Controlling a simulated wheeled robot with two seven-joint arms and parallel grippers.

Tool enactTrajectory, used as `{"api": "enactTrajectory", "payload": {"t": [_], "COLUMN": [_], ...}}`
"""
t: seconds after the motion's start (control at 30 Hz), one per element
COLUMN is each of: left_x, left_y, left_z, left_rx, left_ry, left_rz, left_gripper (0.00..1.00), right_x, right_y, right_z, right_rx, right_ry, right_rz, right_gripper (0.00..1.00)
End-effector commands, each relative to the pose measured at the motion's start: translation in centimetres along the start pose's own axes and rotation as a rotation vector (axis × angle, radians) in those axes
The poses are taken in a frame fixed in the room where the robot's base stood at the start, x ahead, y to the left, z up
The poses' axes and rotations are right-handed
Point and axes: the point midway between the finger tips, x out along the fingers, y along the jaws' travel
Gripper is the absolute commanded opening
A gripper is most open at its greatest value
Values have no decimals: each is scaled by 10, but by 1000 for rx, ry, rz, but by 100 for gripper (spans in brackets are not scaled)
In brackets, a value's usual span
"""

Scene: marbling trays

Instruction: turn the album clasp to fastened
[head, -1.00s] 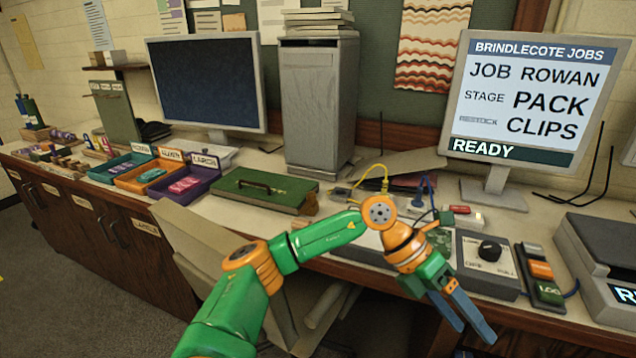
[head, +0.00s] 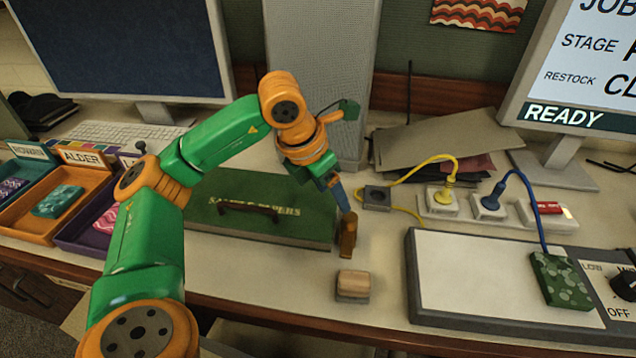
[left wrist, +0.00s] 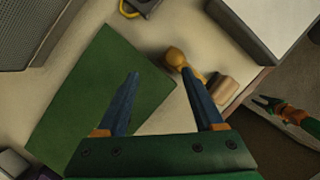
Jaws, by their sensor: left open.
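The green album (head: 225,190) lies on the bench with pale lettering on its cover. A dark bar (head: 250,210) sits across it, perhaps the clasp; whether it is fastened I cannot tell. My left gripper (head: 342,203) is above the album's right edge, pointing down and empty. In the left wrist view its fingers (left wrist: 160,73) are open, the left one over the album (left wrist: 85,95). A brass-brown piece (head: 348,236) stands by the album's right edge, close to the fingertips in the head view. My right gripper (left wrist: 263,104) shows small in the left wrist view, its jaws unclear.
A wooden block (head: 353,283) sits near the bench's front edge. A grey-rimmed board (head: 470,318) and a green patterned block (head: 562,282) are to the right. Cables and a power strip (head: 438,207) lie behind. Coloured trays (head: 30,215) stand left.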

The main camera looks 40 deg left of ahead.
Motion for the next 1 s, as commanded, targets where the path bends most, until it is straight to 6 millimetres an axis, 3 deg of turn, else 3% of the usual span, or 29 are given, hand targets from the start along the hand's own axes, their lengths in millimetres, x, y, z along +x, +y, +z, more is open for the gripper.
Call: {"api": "enactTrajectory", "payload": {"t": [0.3,0.6,0.87,1.0], "left_x": [57,64,64,64], "left_y": [-1,0,-1,-1], "left_z": [0,0,0,0], "left_rx": [0,1,1,1], "left_ry": [4,0,0,1], "left_rz": [-3,-2,-3,-3], "left_gripper": [69,69,0,0], "right_x": [-6,-6,-6,-6], "right_y": [12,6,2,2], "right_z": [4,3,2,2], "right_rx": [-3,0,1,0], "right_ry": [-9,-7,-6,-5], "right_rz": [19,9,3,3], "right_gripper": [50,50,50,50]}}
